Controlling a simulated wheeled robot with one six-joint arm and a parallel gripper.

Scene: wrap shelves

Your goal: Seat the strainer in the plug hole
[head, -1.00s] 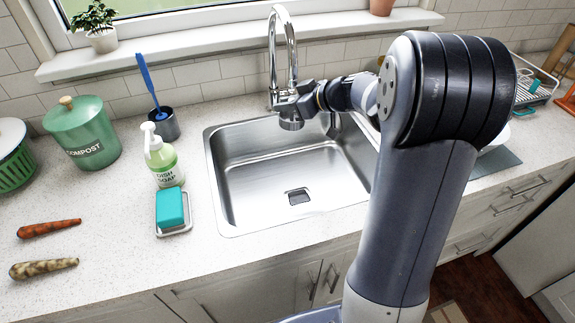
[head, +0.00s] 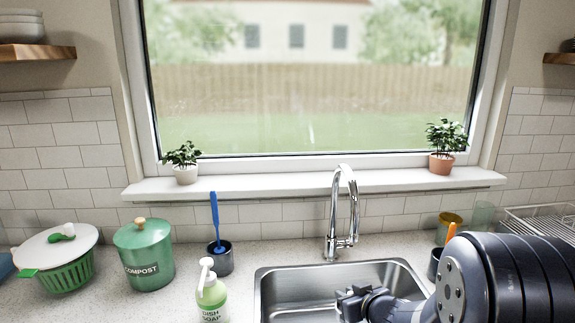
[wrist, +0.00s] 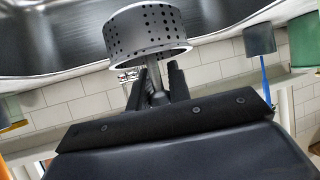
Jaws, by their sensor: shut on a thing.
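In the wrist view the strainer (wrist: 148,35), a perforated metal basket with a wide rim and a short stem, is held by my gripper (wrist: 154,82). The jaws are shut on the stem, and the basket is clear of them. In the head view my gripper (head: 352,302) is over the steel sink (head: 290,272), near the bottom edge of the picture; the strainer cannot be made out there. The sink also shows at the top of the wrist view (wrist: 55,52). The plug hole is in neither current view.
The faucet (head: 345,210) stands behind the sink. The soap bottle (head: 211,298), brush cup (head: 220,260) and compost bin (head: 145,255) are left of it. An amber jar (head: 449,226) is at the back right, partly behind my arm. Potted plants stand on the sill.

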